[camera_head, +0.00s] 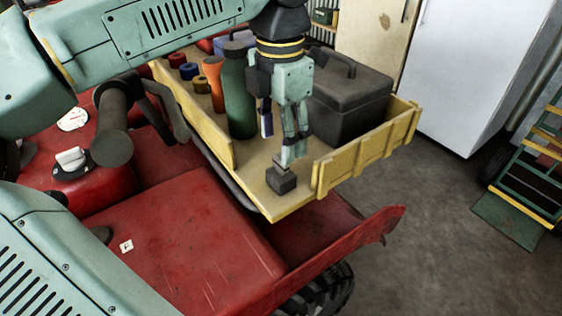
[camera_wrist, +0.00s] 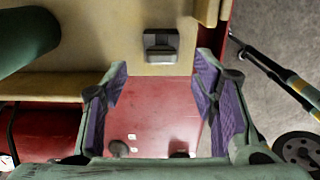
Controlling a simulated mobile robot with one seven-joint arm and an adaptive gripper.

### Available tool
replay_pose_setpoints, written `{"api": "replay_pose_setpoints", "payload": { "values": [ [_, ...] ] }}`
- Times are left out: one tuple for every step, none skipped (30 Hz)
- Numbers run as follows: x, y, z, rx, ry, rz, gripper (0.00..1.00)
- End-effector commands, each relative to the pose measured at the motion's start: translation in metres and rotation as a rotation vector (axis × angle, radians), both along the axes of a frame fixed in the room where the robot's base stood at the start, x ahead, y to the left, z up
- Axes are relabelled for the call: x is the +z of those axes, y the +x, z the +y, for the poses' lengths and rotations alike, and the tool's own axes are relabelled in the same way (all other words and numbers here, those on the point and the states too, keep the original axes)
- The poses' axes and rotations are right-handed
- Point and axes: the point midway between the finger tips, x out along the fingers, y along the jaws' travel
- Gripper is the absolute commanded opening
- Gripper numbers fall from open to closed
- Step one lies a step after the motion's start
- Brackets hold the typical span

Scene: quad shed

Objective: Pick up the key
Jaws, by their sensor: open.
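I cannot make out a plain key shape in either view. A small dark grey block (camera_head: 281,181) lies on the bare front end of the yellow wooden rack; it may be the key or what bears it, but I cannot tell. My gripper (camera_head: 291,158) points down close to the block. In the wrist view my gripper (camera_wrist: 162,68) has its purple-padded fingers wide apart with nothing between them. Whether it touches the block is unclear.
The yellow rack (camera_head: 332,174) has low side walls. A green bottle (camera_head: 238,95), an orange container (camera_head: 213,82) and a dark toolbox (camera_head: 350,100) stand on it. The red quad body (camera_head: 190,255) lies below. A white fridge (camera_head: 475,70) and a hand truck (camera_head: 530,165) stand right.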

Motion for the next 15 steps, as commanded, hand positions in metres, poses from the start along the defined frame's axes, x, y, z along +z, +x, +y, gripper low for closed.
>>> {"api": "replay_pose_setpoints", "payload": {
  "values": [
    [-0.004,-0.001,0.0,-0.002,0.001,0.003,0.53],
    [-0.009,-0.002,0.0,-0.001,0.001,0.004,0.53],
    [-0.015,-0.002,-0.001,-0.002,0.001,0.003,0.53],
    [-0.02,-0.002,-0.001,-0.001,0.001,0.004,0.53],
    [-0.025,-0.003,-0.001,-0.001,0.0,0.005,0.53],
    [-0.031,-0.002,-0.002,0.0,0.0,0.002,0.53],
    [-0.035,-0.002,-0.001,0.0,0.0,0.003,0.53],
    [-0.038,-0.002,-0.002,-0.001,0.0,0.003,0.53],
    [-0.042,-0.002,-0.002,-0.001,0.0,0.002,0.53],
    [-0.043,-0.002,-0.002,-0.001,-0.001,0.001,0.53],
    [-0.045,-0.002,-0.002,-0.001,-0.001,0.001,0.53],
    [-0.046,-0.002,-0.002,-0.001,-0.001,0.001,0.53],
    [-0.046,-0.001,-0.002,0.0,0.0,0.0,0.53],
    [-0.046,-0.001,-0.002,0.0,0.0,0.0,0.53],
    [-0.046,-0.001,-0.002,0.0,0.0,0.0,0.53]
  ]
}}
